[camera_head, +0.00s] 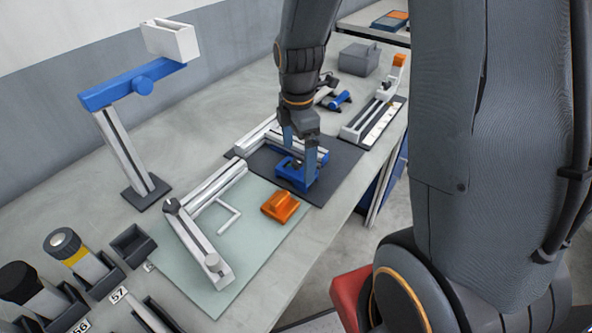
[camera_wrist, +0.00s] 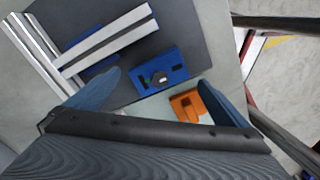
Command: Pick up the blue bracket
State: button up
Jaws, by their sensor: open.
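The blue bracket (camera_head: 297,176) lies on a dark grey mat (camera_head: 341,160) on the bench. It has dark slots and a raised dark part in the wrist view (camera_wrist: 160,76). My gripper (camera_head: 303,150) points down over the bracket with its fingers apart, and nothing is held between them. In the wrist view my fingers (camera_wrist: 165,98) stand to the left and right, and the bracket shows between and beyond their tips. In the head view the fingers overlap part of the bracket. I cannot tell whether they touch it.
An orange block (camera_head: 280,206) lies close to the bracket on a pale green mat (camera_head: 262,240). White-and-grey rails (camera_head: 205,190) stand on that mat. More rails (camera_wrist: 108,45) lie beside the bracket. A blue-topped stand (camera_head: 125,150) rises at left.

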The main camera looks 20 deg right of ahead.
aim_at(298, 161)
jog(key=shift+f+p, duration=0.35)
jog(key=shift+f, duration=1.25)
jog(key=c, duration=1)
jog(key=shift+r, duration=0.2)
